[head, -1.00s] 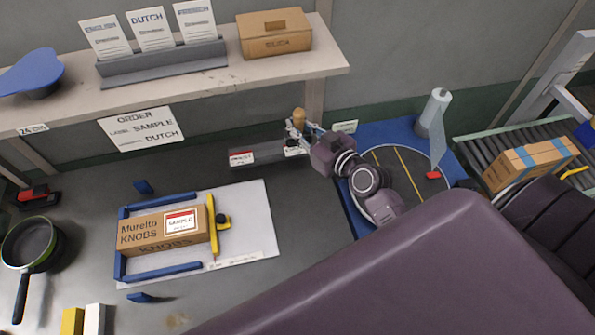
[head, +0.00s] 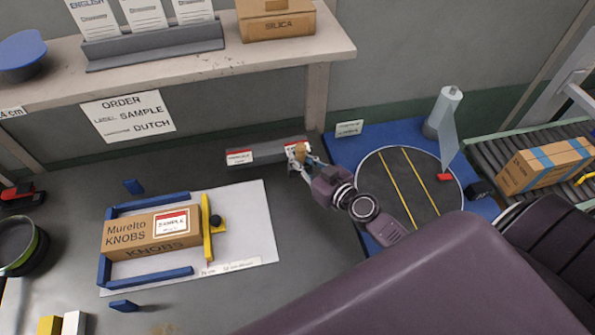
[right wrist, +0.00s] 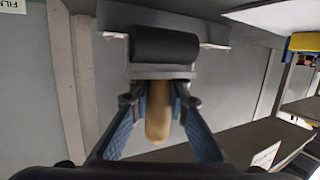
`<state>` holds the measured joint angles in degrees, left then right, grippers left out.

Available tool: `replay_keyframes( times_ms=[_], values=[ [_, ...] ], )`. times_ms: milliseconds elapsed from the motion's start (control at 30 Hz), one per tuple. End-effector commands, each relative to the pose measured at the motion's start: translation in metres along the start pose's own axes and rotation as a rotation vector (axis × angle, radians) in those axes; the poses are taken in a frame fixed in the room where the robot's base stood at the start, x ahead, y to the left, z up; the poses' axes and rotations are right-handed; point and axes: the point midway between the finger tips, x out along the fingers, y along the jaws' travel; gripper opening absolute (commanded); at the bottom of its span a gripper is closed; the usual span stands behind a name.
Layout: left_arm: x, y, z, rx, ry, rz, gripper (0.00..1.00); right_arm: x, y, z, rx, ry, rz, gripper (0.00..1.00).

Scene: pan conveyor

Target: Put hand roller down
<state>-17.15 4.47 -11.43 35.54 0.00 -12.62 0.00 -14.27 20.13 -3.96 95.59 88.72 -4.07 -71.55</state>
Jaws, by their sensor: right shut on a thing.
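The hand roller has a tan wooden handle (head: 301,149), seen at my right gripper (head: 299,158) in the head view. In the right wrist view the black roller (right wrist: 165,45) sits beyond the fingers, and its handle (right wrist: 157,112) lies between them. My right gripper (right wrist: 159,104) is shut on the handle. It is at the right end of a long grey holder (head: 270,153) with a white-and-red label. I cannot tell whether the roller touches the holder. My left gripper is not in view.
A cardboard box (head: 130,232) lies in the blue frame on a white sheet (head: 255,215) to the left. A round turntable (head: 420,200) on a blue mat is at the right. A shelf (head: 200,75) runs above the bench at the back.

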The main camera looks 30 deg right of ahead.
Motion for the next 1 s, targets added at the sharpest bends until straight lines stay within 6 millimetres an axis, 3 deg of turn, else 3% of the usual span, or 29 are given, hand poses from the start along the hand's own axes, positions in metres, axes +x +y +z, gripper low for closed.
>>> replay_keyframes(
  times_ms=[300,833,867,1000],
  values=[
    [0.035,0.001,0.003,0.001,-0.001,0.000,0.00,0.008,-0.001,0.038,0.003,0.001,0.001,0.00],
    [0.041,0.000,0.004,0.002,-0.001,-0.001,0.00,0.010,-0.001,0.045,0.000,0.001,0.000,0.00],
    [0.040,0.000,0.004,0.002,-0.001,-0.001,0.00,0.009,-0.001,0.044,0.000,0.001,0.000,0.14],
    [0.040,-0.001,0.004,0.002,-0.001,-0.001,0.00,0.009,-0.001,0.044,0.001,0.000,-0.001,0.29]
  ],
)
